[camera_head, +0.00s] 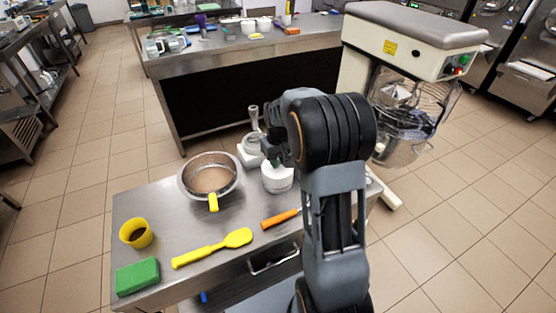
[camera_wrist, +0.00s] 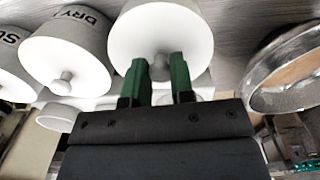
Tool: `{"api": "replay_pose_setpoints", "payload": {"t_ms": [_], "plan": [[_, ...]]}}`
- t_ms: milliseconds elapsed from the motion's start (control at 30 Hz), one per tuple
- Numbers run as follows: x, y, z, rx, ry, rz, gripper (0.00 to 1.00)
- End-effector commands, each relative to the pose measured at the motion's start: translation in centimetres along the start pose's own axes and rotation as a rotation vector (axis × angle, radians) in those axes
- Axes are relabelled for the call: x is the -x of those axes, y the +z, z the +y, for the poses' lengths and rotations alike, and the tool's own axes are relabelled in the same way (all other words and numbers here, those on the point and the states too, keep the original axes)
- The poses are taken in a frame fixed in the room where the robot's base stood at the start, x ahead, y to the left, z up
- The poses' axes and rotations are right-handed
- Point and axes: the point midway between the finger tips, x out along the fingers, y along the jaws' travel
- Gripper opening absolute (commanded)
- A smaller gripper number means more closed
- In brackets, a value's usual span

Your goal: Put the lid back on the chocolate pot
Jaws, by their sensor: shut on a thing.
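My gripper (camera_wrist: 160,85), with green fingers, is shut on the knob of a round white lid (camera_wrist: 150,32). In the head view my gripper (camera_head: 271,160) is partly hidden by my arm, just above a white pot (camera_head: 277,181) on the steel table. I cannot tell whether the lid rests on a pot or hangs just above one. No chocolate label shows. Two other white pots stand beside it in the wrist view: one (camera_wrist: 66,50) has dark letters reading "DRY" and a knobbed lid, the other (camera_wrist: 14,70) is cut off by the edge.
A yellow spatula (camera_head: 212,248), green sponge (camera_head: 137,276), yellow cup (camera_head: 150,238) and orange-handled tool (camera_head: 279,218) lie in front. A mixer (camera_head: 416,45) stands behind right.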

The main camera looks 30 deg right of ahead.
Motion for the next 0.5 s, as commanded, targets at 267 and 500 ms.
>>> {"api": "replay_pose_setpoints", "payload": {"t_ms": [267, 500], "plan": [[0.00, 0.00, 0.00, 0.000, 0.000, 0.000, 0.32], [0.00, 0.00, 0.00, 0.000, 0.000, 0.000, 0.53]]}}
